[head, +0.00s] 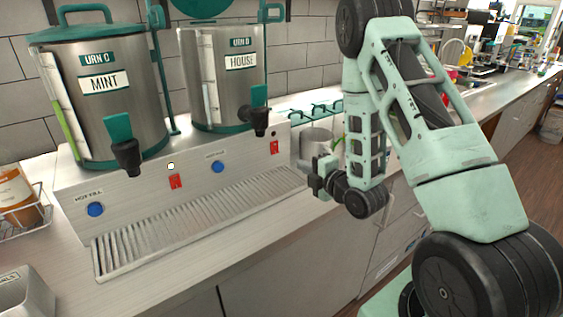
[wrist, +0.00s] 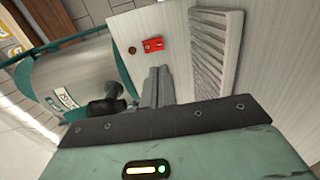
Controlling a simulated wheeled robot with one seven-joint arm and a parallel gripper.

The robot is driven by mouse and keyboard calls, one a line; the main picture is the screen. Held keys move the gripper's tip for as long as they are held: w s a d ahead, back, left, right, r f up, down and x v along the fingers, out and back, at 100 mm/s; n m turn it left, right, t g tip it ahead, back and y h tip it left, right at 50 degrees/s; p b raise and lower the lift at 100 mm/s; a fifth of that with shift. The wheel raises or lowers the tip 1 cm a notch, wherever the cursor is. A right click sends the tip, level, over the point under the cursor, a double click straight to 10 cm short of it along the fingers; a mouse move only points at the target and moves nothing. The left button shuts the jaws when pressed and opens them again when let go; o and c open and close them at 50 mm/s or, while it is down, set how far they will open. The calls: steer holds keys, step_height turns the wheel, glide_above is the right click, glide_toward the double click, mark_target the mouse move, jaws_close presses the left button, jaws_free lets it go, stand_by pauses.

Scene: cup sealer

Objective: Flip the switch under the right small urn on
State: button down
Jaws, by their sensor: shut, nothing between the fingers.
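The right small urn (head: 222,75), labelled URN D HOUSE, is steel with a green base and black tap (head: 258,118). The red switch (head: 274,147) is on the front panel below it, towards the right end. In the wrist view the urn (wrist: 85,75) is at left and the red switch (wrist: 152,44) lies just beyond my fingertips, beside a dark round indicator (wrist: 132,50). My gripper (head: 316,182) is to the right of the panel in the head view. Its fingers (wrist: 158,72) are shut and empty, pointing at the panel, apparently short of the switch.
The URN C MINT urn (head: 105,110) stands left, with another red switch (head: 175,182) and a lit white indicator (head: 171,166) below it. Blue buttons (head: 217,167) and a drip grate (head: 200,220) line the front. The black tap (wrist: 105,107) is close left of my fingers.

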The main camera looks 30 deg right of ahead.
mark_target(276, 152)
steer(key=shift+w+f+b, duration=0.35)
steer(key=shift+w+b, duration=0.3)
steer(key=shift+b, duration=2.05)
steer(key=b, duration=0.3)
steer(key=shift+w+a+b, duration=0.1)
steer(key=shift+w+b, duration=0.15)
steer(key=shift+b, duration=0.05)
steer(key=w+p, duration=0.3)
steer(key=w, duration=0.4)
steer(key=shift+w+a+f, duration=0.1)
steer(key=shift+w, duration=0.3)
steer(key=shift+w+f+p, duration=0.2)
steer(key=shift+w+p, duration=0.15)
steer(key=shift+w, duration=0.2)
